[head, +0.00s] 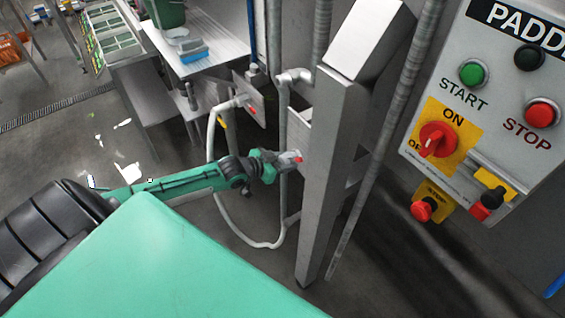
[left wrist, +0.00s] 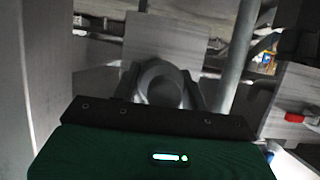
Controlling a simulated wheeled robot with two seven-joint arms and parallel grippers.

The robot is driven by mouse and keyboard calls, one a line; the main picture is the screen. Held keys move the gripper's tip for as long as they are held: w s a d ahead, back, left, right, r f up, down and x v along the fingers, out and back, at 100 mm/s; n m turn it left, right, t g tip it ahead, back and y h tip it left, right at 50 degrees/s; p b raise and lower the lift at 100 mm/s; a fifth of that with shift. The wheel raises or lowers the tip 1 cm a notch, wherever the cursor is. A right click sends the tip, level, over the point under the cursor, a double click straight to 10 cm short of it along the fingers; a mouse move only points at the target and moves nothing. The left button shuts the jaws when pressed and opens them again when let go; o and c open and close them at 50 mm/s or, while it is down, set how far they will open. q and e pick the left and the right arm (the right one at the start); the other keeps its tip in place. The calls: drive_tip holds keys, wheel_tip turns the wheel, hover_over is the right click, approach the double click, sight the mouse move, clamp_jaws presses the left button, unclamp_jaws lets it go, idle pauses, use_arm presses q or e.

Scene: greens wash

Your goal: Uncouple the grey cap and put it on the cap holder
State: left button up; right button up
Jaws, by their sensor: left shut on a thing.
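My left gripper (head: 281,159) reaches in from the left at the steel stand. It is shut on a small grey cap (left wrist: 163,84), which shows as a round grey ring between the fingers in the left wrist view. In the head view the cap is mostly hidden by the fingers, and a small red part shows at the fingertips. A flat pale plate (left wrist: 165,38) stands behind the cap; I cannot tell whether the cap touches it. I cannot make out the cap holder with certainty. My right gripper is not in view.
A white hose (head: 213,150) loops from a wall plate (head: 248,98) with a red part, down beside my left gripper. A thick steel post (head: 335,150) stands close to its right. A control box (head: 490,110) is at the far right, and a steel table (head: 205,45) is behind.

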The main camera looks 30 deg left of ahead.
use_arm(q)
drive_tip(key=shift+w+d, duration=0.3)
drive_tip(key=shift+w, duration=0.35)
drive_tip(key=o, duration=1.2)
drive_tip(key=shift+w, duration=0.1)
drive_tip(key=shift+c, duration=0.2)
drive_tip(key=shift+s+a+r, duration=0.1)
drive_tip(key=shift+s+a, duration=0.05)
drive_tip(key=shift+s, duration=0.3)
drive_tip(key=b+v, duration=0.1)
drive_tip(key=v, duration=1.1)
drive_tip(key=shift+s+a+r, duration=0.2)
drive_tip(key=shift+s, duration=0.15)
